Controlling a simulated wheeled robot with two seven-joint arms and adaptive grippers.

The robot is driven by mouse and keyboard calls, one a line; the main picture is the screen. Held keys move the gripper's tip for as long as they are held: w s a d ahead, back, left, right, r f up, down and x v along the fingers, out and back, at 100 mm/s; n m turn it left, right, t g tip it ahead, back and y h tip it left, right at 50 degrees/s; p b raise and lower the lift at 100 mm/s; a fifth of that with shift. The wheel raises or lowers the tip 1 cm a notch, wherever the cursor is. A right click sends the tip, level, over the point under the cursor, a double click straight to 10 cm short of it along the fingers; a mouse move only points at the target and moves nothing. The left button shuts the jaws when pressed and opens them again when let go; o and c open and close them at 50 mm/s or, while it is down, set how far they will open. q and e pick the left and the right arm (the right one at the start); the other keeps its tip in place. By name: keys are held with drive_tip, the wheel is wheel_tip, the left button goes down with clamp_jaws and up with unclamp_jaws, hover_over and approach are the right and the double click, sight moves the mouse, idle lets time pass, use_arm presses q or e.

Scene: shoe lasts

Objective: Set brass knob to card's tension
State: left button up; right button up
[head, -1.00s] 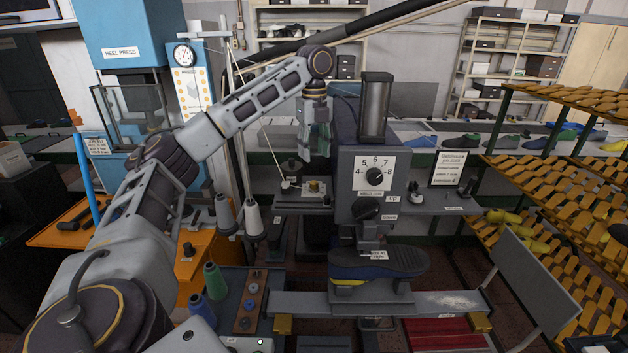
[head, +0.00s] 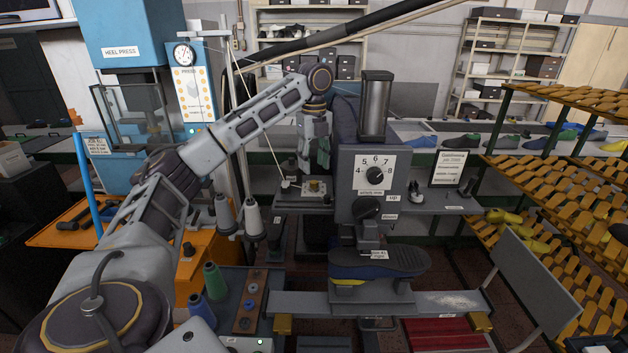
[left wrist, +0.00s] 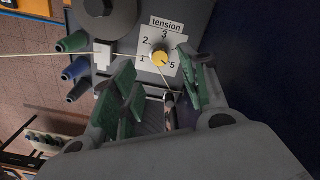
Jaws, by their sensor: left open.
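The brass knob (head: 314,186) stands on the shelf left of the grey stitching machine. In the left wrist view the brass knob (left wrist: 160,56) sits on a white dial plate (left wrist: 172,40) marked "tension" with numbers, and a thread runs past it. My left gripper (head: 313,160) hangs above the knob. In the left wrist view its green-padded fingers (left wrist: 164,85) are apart, with the knob beyond the tips and nothing held. The card (head: 449,168) stands on the shelf right of the machine; its small print is too small to read. My right gripper is not in view.
The machine's black dial (head: 375,175) is close right of my left gripper. A shoe (head: 378,265) sits on the machine's lower arm. Thread cones (head: 253,218) stand left of the shelf.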

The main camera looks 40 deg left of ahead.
sight(314, 182)
use_arm(q)
drive_tip(key=shift+f, duration=3)
drive_tip(key=shift+c, duration=0.2)
clamp_jaws()
